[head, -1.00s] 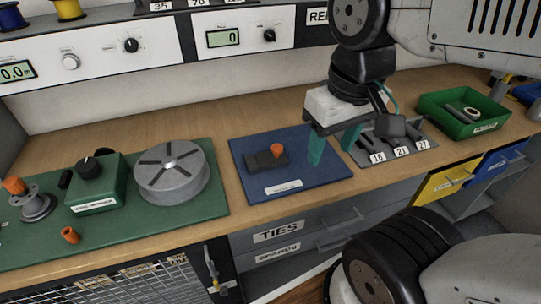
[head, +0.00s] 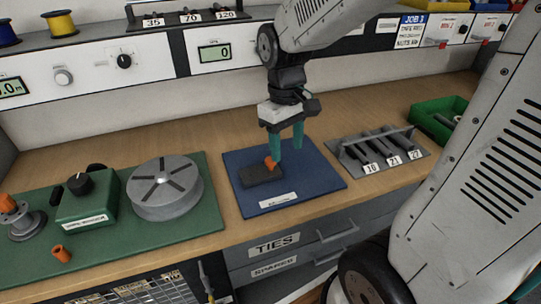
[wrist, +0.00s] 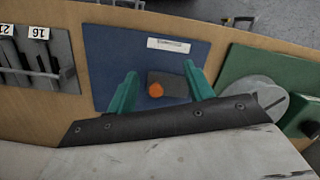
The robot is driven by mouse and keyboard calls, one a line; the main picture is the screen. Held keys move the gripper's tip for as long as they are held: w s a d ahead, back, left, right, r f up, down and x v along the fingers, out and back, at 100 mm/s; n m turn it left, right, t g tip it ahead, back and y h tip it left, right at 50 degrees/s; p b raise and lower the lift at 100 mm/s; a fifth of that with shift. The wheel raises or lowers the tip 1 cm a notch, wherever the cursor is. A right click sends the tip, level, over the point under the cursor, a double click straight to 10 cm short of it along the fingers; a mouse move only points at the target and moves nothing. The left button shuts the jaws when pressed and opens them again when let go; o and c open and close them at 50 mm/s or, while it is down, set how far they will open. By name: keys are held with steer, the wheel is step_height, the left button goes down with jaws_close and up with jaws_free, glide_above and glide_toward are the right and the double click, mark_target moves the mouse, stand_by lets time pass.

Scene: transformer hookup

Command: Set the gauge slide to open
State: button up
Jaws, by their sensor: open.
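The gauge slide is a dark grey block (head: 262,177) with an orange knob (head: 271,163), on a blue mat (head: 315,180). The knob stands toward the block's far right side in the head view. My gripper (head: 286,150) points down over the mat with its green fingers apart. In the head view the left finger partly overlaps the knob. In the wrist view the block (wrist: 173,78) and the orange knob (wrist: 156,90) appear between the two fingers (wrist: 161,70). I cannot tell the exact height of the fingertips or whether they touch the knob. The white label's text is unreadable.
A green board with a grey round disc (head: 165,188) and a green box with a black dial (head: 88,200) lies left. A grey rack (head: 378,150) of tools labelled 16, 21 and 27 and a green bin (head: 436,120) stand right. Bare wood surrounds the mat.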

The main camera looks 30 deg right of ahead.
steer(key=w+f+n, duration=0.1)
steer(key=w, duration=0.2)
steer(key=w+f+n, duration=0.1)
steer(key=w, duration=0.2)
steer(key=w+d+n+t, duration=0.1)
steer(key=w+n, duration=0.1)
steer(key=shift+w+f, duration=0.4)
glide_above(265, 168)
steer(key=s+d, duration=0.1)
steer(key=shift+n, duration=0.3)
step_height(265, 168, down, 8)
steer(key=shift+d+r, duration=0.1)
jaws_close()
